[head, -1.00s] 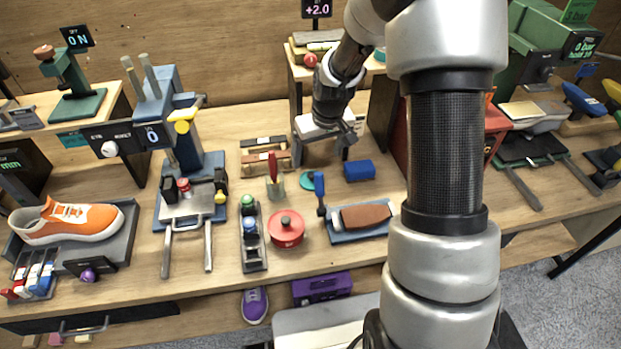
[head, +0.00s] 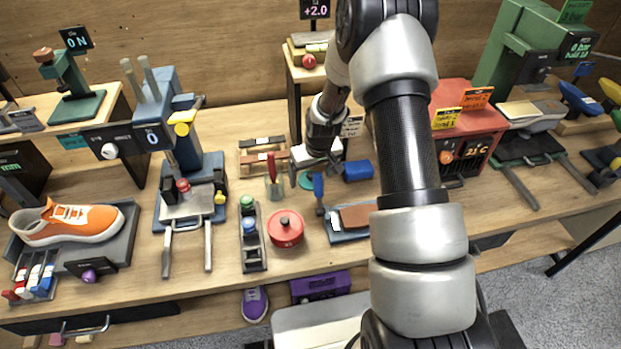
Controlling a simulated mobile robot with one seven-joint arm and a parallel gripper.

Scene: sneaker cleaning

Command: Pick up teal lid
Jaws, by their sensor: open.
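The teal lid (head: 306,182) is a small flat disc lying on the wooden table, just right of a clear jar (head: 275,189) with a red-handled tool standing in it. My gripper (head: 314,172) is open and points down over the lid, with one finger on the lid's left side and the other towards its right. The gripper partly covers the lid. I cannot tell how high the fingertips are above the table or whether they touch the lid.
A blue block (head: 358,170) lies close to the right of the gripper. A blue-handled brush (head: 319,190) stands just in front, by a tray with a brown pad (head: 357,215). A red round pot (head: 286,229) is nearer the front. Wooden brushes (head: 262,151) lie behind the jar.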

